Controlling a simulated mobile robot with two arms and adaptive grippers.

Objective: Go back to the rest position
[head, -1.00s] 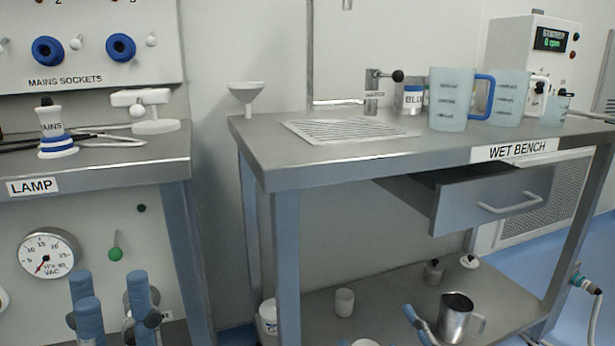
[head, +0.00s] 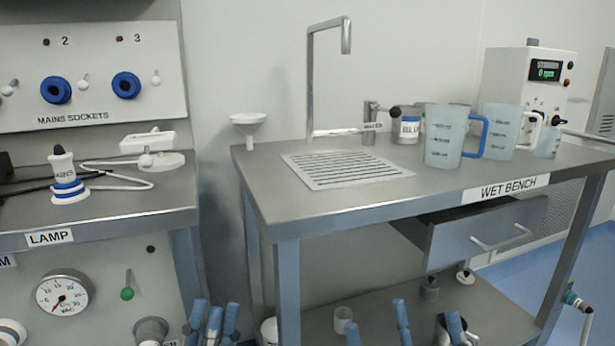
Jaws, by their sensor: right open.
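My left gripper (head: 213,322) shows at the bottom edge, left of the wet bench's front leg. Its blue fingertips are close together, with nothing seen between them. Whether it is fully shut is unclear. My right gripper (head: 402,328) shows at the bottom edge, in front of the bench's lower shelf. Its blue fingertips are spread wide; it is open and looks empty. Both wrists and the rest of both arms are below the picture.
The wet bench (head: 335,200) carries a funnel (head: 248,124), a tap (head: 311,80), a blue-handled jug (head: 443,135) and another jug (head: 498,131). Its drawer (head: 480,232) stands partly open. The lamp bench (head: 110,213) is at left.

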